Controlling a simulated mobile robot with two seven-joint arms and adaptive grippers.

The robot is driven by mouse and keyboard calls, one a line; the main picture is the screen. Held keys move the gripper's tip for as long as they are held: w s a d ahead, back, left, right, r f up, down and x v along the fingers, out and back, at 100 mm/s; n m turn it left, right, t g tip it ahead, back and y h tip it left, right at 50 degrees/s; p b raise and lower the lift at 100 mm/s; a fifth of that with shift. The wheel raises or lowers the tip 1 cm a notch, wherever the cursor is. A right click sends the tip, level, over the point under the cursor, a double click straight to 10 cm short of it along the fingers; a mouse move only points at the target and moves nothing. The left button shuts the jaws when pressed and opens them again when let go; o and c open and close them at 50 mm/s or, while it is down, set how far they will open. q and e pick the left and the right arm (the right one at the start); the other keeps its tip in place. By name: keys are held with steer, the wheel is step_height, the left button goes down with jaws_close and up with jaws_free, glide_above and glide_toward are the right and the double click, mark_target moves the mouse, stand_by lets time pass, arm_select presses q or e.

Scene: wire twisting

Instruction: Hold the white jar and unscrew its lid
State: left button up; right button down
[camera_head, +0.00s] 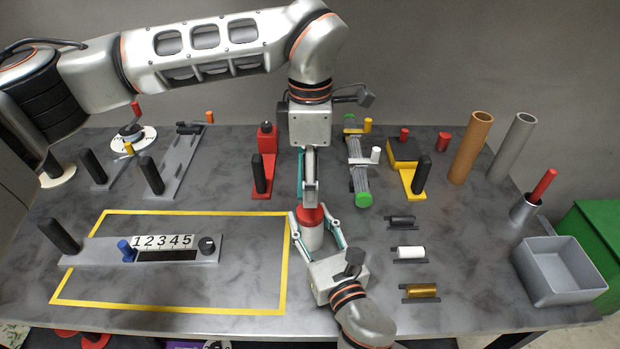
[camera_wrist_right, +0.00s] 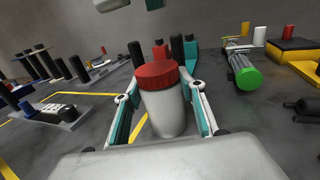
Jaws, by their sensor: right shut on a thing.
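The white jar (camera_head: 312,238) with a red lid (camera_head: 310,216) stands upright near the middle of the table. It also shows in the right wrist view as a white body (camera_wrist_right: 166,112) under a red lid (camera_wrist_right: 157,74). My right gripper (camera_head: 316,233) reaches in from the front, with one finger on each side of the jar's body, and is shut on it. My left gripper (camera_head: 310,195) points down above the lid. In the right wrist view, parts of it show at the top edge with a clear gap above the lid. Its finger opening is unclear.
A counter panel (camera_head: 205,250) lies inside a yellow outline at left. A red stand (camera_head: 270,150) and a partly hidden teal one are behind the jar. A green-ended cylinder (camera_head: 362,200) and small rollers (camera_head: 411,253) are to the right. A grey bin (camera_head: 562,285) stands far right.

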mark_target(310, 211)
arm_select(q)
steer(key=m, duration=0.3)
steer(key=shift+m, duration=0.3)
steer(key=m, duration=1.4)
steer(key=shift+f, duration=4)
